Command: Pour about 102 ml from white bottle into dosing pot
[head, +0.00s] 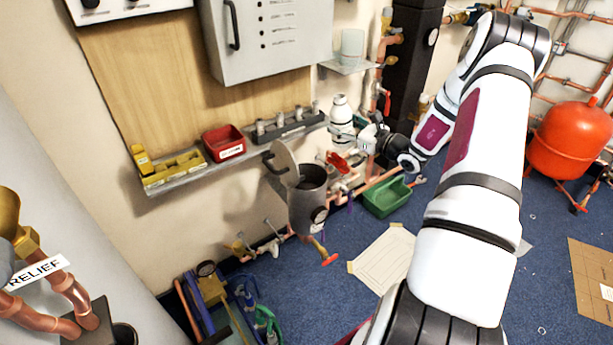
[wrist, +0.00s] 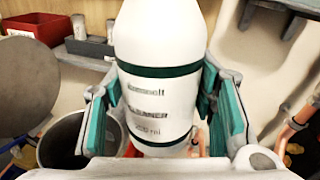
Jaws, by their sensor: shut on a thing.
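The white bottle (head: 342,118) has dark green bands and a printed label; it is upright in the head view. It fills the middle of the wrist view (wrist: 165,75). My gripper (head: 362,140) is shut around the bottle, with teal finger pads on both sides of it in the wrist view (wrist: 158,115). The dosing pot (head: 308,203) is a grey metal cylinder with its round lid (head: 284,165) swung up at the left. Its open mouth is below and left of the bottle. The pot's rim also shows at the lower left of the wrist view (wrist: 50,145). The bottle's mouth is out of the wrist view.
A wall shelf (head: 195,180) holds a red bin (head: 223,143), a yellow tool and a dark rack (head: 285,126) of small cylinders. Copper pipes and a red-handled valve (head: 330,259) surround the pot. A green tray (head: 385,197) lies on the floor.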

